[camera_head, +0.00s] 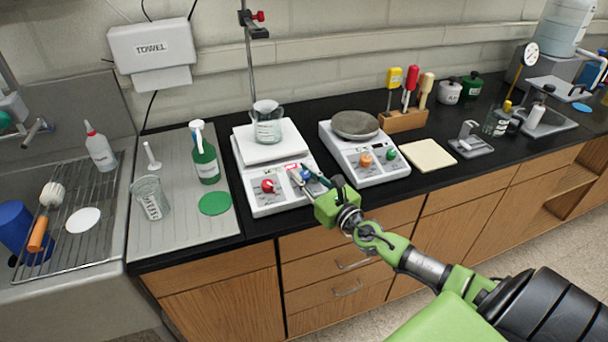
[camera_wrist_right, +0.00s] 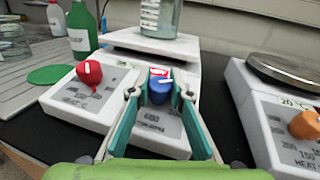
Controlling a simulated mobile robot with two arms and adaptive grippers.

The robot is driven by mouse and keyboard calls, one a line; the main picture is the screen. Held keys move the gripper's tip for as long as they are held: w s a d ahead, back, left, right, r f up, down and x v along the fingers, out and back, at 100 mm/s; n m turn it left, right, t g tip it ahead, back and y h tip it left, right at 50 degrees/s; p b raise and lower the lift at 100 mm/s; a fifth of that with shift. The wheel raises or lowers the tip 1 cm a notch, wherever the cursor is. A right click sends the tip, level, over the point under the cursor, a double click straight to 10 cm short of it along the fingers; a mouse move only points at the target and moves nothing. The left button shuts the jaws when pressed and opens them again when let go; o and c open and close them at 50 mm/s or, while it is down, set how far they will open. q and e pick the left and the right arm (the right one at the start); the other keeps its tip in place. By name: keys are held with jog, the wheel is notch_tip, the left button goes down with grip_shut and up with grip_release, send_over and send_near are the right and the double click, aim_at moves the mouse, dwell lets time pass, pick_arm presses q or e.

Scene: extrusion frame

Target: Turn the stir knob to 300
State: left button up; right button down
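The white stirring hotplate (camera_head: 255,155) stands on the black bench with a glass beaker (camera_head: 268,127) on its top. Its front panel has a red knob (camera_wrist_right: 89,73) on the left and a blue knob (camera_wrist_right: 159,91) with a white pointer mark on the right. My right gripper (camera_wrist_right: 158,97) reaches to the panel with its fingers on either side of the blue knob. The fingers look close to the knob's sides, but I cannot tell if they touch it. In the head view the right gripper (camera_head: 308,178) partly covers the blue knob. My left gripper is not in view.
A second hotplate (camera_head: 372,163) with a round grey top and an orange knob (camera_wrist_right: 304,124) stands close on the right. A green bottle (camera_head: 204,164) and green disc (camera_head: 215,203) are on the left. A pale pad (camera_head: 428,155) lies further right.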

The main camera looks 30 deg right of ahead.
jog(key=shift+r+m+h+p, duration=0.2)
jog(key=shift+m+h+p, duration=0.1)
jog(key=shift+h+p, duration=0.3)
jog(key=m+h+p, duration=0.2)
jog(key=p, duration=0.1)
jog(key=shift+a+r+h, duration=0.1)
jog(key=shift+h, duration=0.2)
jog(key=shift+m+g+h+p, duration=0.5)
jog(key=shift+m+h+p, duration=0.1)
jog(key=shift+m+h, duration=0.6)
jog(key=m+h, duration=0.1)
jog(key=m+g+h, duration=0.1)
jog(key=shift+f+h, duration=0.25)
jog(key=shift+h, duration=0.05)
jog(key=shift+f+m+g+h, duration=0.1)
jog(key=shift+m+g+h, duration=0.8)
jog(key=shift+m+h, duration=0.25)
jog(key=m+g+h+b, duration=0.1)
jog(key=m+g+h, duration=0.1)
jog(key=m, duration=0.1)
jog(key=shift+g+h, duration=0.35)
jog(key=shift+g, duration=0.05)
jog(key=shift+d+m+g+h+b, duration=0.2)
jog(key=shift+m+g+h+b, duration=0.3)
jog(key=shift+m+g, duration=0.25)
jog(key=shift+g, duration=0.25)
